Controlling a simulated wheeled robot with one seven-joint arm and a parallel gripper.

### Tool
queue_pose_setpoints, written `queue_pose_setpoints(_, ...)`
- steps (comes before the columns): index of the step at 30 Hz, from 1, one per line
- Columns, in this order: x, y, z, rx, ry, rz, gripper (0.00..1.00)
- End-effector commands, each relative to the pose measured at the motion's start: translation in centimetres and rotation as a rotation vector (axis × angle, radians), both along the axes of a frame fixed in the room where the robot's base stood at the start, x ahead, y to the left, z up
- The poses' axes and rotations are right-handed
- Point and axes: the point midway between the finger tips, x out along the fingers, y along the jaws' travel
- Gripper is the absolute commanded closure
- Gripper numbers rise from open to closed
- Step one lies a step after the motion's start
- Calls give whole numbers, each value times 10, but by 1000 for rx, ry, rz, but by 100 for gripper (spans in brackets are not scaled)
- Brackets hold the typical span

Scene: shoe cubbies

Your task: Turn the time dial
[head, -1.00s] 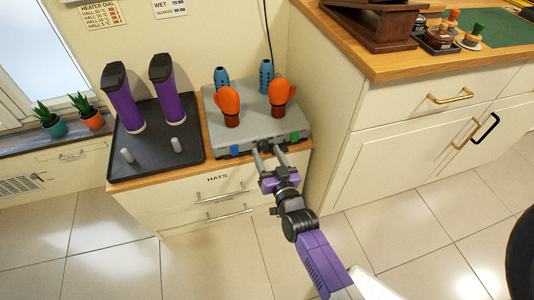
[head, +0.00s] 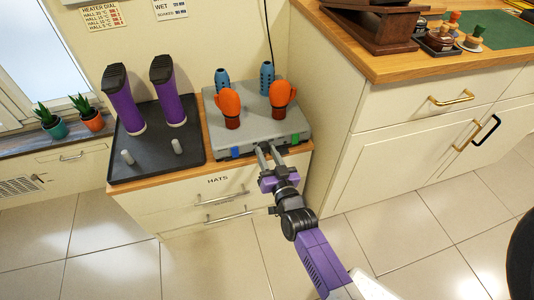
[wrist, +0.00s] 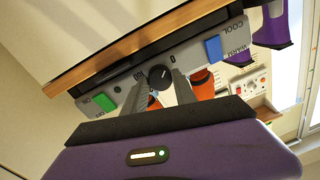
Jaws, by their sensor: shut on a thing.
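The time dial (wrist: 160,76) is a round black knob with a pale pointer line on the front panel of the grey boot dryer (head: 246,136). In the head view my gripper (head: 268,151) is at the dryer's front and its fingers hide the dial. In the wrist view my gripper (wrist: 161,80) has one grey finger on each side of the dial and is shut on it. A blue switch (wrist: 214,48) by the words COOL and WARM and a green switch (wrist: 105,102) sit on the panel on either side. The dial's scale marks are mostly hidden.
Two orange gloves (head: 229,108) stand on the dryer, with blue posts behind. A black tray (head: 152,157) with purple boots (head: 124,105) is on the left. A wooden-topped cabinet (head: 385,140) stands close on the right. The tiled floor in front is clear.

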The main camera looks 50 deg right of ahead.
Motion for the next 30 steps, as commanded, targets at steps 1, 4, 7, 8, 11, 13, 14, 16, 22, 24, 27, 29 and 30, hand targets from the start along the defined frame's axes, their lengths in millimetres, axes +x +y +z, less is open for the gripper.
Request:
queue_pose_setpoints(1,0,1,0,12,-9,1,100)
queue_pose_setpoints(4,0,1,0,53,-36,1,100)
queue_pose_setpoints(7,0,1,0,108,-72,2,100)
queue_pose_setpoints(8,0,1,0,127,-86,2,100)
queue_pose_setpoints(11,0,1,0,198,-135,2,100)
queue_pose_setpoints(13,1,1,-1,252,-171,4,100)
queue_pose_setpoints(14,1,1,-1,278,-187,2,100)
queue_pose_setpoints(16,1,1,-1,332,-224,3,100)
queue_pose_setpoints(22,1,1,-2,491,-331,2,100)
queue_pose_setpoints(24,0,1,-2,546,-368,2,100)
queue_pose_setpoints(27,0,1,-2,624,-422,1,100)
queue_pose_setpoints(29,1,1,-3,673,-454,2,100)
queue_pose_setpoints(30,0,1,-3,702,-475,1,100)
